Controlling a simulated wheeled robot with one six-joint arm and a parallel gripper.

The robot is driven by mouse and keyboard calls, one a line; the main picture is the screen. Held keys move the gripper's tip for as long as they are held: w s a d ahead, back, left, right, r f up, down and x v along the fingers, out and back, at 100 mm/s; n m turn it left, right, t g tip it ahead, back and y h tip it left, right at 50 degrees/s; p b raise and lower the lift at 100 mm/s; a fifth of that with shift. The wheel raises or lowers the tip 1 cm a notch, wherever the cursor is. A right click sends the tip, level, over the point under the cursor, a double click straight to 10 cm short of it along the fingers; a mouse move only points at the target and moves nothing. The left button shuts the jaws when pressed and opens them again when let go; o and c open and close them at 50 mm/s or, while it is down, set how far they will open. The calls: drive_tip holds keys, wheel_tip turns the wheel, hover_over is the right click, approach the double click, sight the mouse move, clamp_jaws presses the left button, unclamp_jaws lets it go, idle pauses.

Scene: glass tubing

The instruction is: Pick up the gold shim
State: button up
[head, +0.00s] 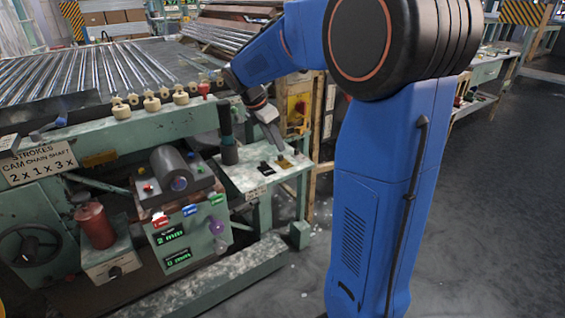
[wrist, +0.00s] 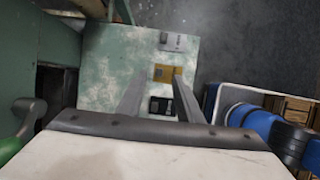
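The gold shim (wrist: 164,73) lies on a small pale green table (wrist: 112,80), in the wrist view just beyond and between my finger tips. It also shows in the head view as a small gold patch (head: 284,161) on the table top. My gripper (wrist: 158,85) is open, its two grey fingers apart with nothing between them. In the head view my gripper (head: 275,140) hangs above the table, close to the shim. Whether the fingers touch the table cannot be told.
A black piece (wrist: 160,106) lies beside the gold shim, and a silver-grey piece (wrist: 173,42) lies on its other side. The large green machine with rollers (head: 110,65) stands to the left in the head view. A control box (head: 185,235) stands left of the table.

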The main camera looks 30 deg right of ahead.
sight(280, 155)
drive_tip(key=shift+a+x, duration=0.2)
drive_tip(key=shift+x, duration=2.5)
drive_tip(key=shift+f, duration=0.1)
clamp_jaws()
